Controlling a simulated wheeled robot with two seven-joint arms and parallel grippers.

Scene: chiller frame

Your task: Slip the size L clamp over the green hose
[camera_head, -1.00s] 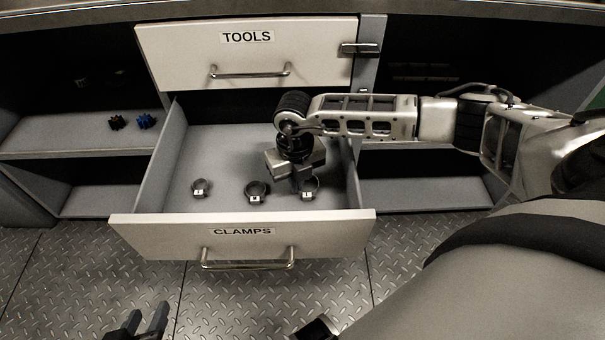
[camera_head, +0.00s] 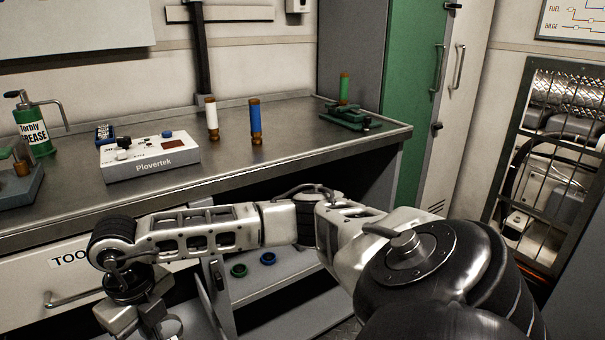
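The green hose (camera_head: 344,88) stands upright with a copper-coloured lower end, in a dark green holder (camera_head: 345,117) at the right end of the bench. My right gripper (camera_head: 145,320) is at the bottom left, low in front of the bench and far from the green hose. Its fingertips are partly cut off by the frame edge, so I cannot tell whether it is open or shut. No size L clamp can be made out; the clamps drawer is mostly out of frame. My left gripper is not in view.
A white hose (camera_head: 211,118) and a blue hose (camera_head: 255,120) stand on the bench (camera_head: 300,150) left of the green one. A Plovertek box (camera_head: 150,162) and a grease can (camera_head: 35,135) are further left. The bench front between blue hose and holder is clear.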

